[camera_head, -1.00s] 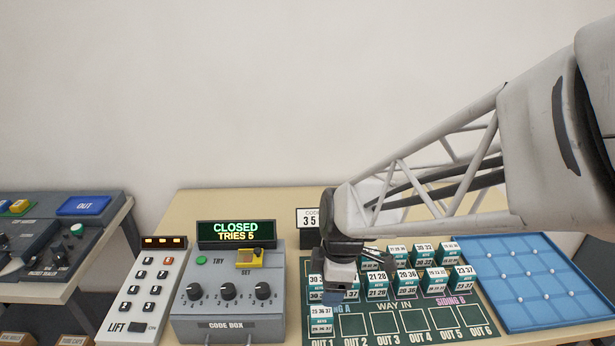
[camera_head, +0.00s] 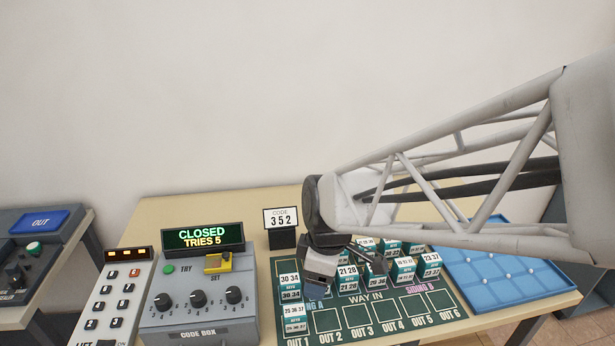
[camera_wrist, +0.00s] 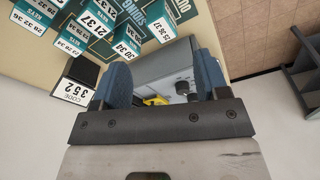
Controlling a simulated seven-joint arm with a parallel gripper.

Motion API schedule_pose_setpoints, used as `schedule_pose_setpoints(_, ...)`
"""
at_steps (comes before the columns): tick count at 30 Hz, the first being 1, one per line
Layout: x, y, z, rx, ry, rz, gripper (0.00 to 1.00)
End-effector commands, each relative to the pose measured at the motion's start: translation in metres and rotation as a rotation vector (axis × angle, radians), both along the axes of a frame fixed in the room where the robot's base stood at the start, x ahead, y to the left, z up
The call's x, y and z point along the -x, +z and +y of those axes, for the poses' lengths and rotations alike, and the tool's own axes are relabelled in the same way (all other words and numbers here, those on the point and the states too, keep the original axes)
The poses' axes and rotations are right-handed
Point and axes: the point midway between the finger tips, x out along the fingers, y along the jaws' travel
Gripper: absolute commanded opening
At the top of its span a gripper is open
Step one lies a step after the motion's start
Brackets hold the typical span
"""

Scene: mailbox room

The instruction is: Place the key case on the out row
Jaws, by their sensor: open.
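Several teal-and-white key cases with number labels stand on the green board (camera_head: 325,321). One, lettered 25 36 37 (camera_head: 294,316), stands at the OUT 1 place of the out row (camera_head: 362,316); the OUT 2 to OUT 6 squares look empty. Another, lettered 30 34 (camera_head: 290,283), stands just behind it. Which case the task means cannot be told. My gripper (camera_head: 318,284) is above the board's left part, tilted, right of the 30 34 case. In the wrist view my gripper (camera_wrist: 162,82) has its blue fingers apart with nothing between them; cases (camera_wrist: 122,44) show beyond.
Left of the board is a grey code box (camera_head: 198,300) with dials and a display reading CLOSED, TRIES 5. A CODE 352 sign (camera_head: 281,220) stands behind. A LIFT keypad (camera_head: 112,300) is at far left, a blue tray (camera_head: 500,282) at right.

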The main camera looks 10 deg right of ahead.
Motion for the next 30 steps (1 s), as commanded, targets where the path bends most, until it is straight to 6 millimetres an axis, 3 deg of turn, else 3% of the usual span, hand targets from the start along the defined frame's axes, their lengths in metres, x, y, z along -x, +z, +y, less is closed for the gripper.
schedule_pose_setpoints(7,0.028,0.037,-0.031,-0.001,-0.386,-0.022,0.68)
schedule_pose_setpoints(18,0.076,0.077,-0.071,-0.033,-0.961,-0.061,0.68)
schedule_pose_setpoints(24,0.093,0.087,-0.082,-0.053,-1.153,-0.079,0.68)
schedule_pose_setpoints(30,0.098,0.089,-0.085,-0.061,-1.213,-0.083,0.68)
